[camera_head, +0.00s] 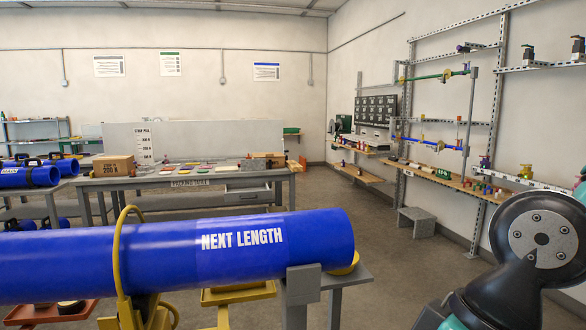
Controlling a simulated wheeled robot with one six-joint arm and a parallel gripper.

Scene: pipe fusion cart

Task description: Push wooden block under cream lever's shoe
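I cannot make out the wooden block, the cream lever or its shoe in the head view. My gripper is not in view.
A thick blue pipe (150,256) marked NEXT LENGTH crosses the foreground, with a yellow hoop (118,270) around it and a grey support (303,285) near its right end. A packing table (180,182) stands behind. Shelving (448,181) lines the right wall, with a grey step (417,216) before it.

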